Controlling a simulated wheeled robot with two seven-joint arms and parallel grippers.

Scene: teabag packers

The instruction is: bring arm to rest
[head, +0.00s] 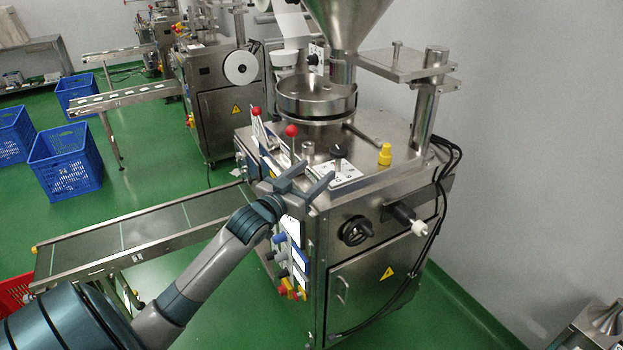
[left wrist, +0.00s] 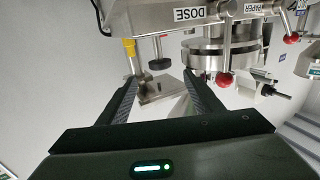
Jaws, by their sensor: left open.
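My left arm comes in from the lower left in the head view, and its gripper (head: 305,184) is at the front left corner of the steel packing machine (head: 375,215). The gripper is open, its two fingers spread apart. In the left wrist view the open fingers (left wrist: 160,92) show with nothing between them. Behind them are a red-knobbed lever (left wrist: 224,80), a yellow part (left wrist: 129,48) and a DOSE label (left wrist: 190,14). From these views I cannot tell whether the gripper touches the machine. My right gripper is not in view.
A conveyor (head: 130,237) runs left from the machine, beside my left arm. Red-knobbed levers (head: 291,131) and a yellow knob (head: 385,153) stand on the machine top. Blue crates (head: 65,165) stand on the green floor at the left. A second machine (head: 222,95) stands behind.

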